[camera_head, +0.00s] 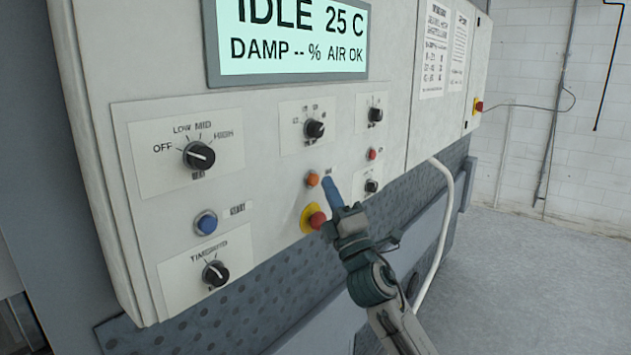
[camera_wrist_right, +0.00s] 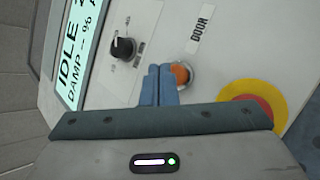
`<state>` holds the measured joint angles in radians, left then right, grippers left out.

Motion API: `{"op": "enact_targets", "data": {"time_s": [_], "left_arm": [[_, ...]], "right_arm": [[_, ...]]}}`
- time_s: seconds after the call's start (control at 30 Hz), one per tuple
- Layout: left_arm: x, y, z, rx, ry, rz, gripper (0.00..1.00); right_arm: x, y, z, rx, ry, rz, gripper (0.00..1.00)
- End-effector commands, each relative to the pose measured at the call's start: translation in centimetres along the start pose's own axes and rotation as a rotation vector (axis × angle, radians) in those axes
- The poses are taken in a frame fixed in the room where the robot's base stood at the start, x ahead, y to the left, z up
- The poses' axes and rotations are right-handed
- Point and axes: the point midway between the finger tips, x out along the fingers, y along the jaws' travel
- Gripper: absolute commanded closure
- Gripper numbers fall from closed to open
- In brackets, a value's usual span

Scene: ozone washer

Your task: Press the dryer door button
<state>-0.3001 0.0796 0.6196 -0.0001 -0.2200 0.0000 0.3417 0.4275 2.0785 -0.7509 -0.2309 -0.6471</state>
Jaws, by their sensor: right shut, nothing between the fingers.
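The door button is an orange round button (camera_head: 312,179) on the white control panel (camera_head: 270,205), below a black knob. In the right wrist view the orange button (camera_wrist_right: 181,74) sits beside a label reading DOOR (camera_wrist_right: 202,30). My right gripper (camera_head: 327,181) is shut and empty, its blue fingers pointing at the panel just right of the button. In the wrist view its fingertips (camera_wrist_right: 160,70) overlap the button's left edge. I cannot tell whether they touch it. My left gripper is not in view.
A red emergency stop on a yellow ring (camera_head: 316,220) is just below the orange button, close to my gripper. A blue button (camera_head: 206,223), several black knobs and a small red button (camera_head: 372,154) are nearby. The display (camera_head: 290,40) reads IDLE. Open floor lies to the right.

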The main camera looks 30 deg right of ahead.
Motion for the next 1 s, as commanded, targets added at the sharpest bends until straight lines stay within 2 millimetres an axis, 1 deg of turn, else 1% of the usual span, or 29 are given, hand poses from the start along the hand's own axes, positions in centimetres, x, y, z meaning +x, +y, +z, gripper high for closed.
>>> {"op": "enact_targets", "data": {"time_s": [0.37, 1.0], "left_arm": [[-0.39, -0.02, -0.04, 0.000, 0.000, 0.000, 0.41], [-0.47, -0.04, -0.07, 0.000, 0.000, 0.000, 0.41]], "right_arm": [[0.63, -0.32, -0.41, 0.000, 0.000, 0.001, 1.00], [0.83, -0.57, -0.57, 0.000, -0.001, 0.000, 1.00]]}}
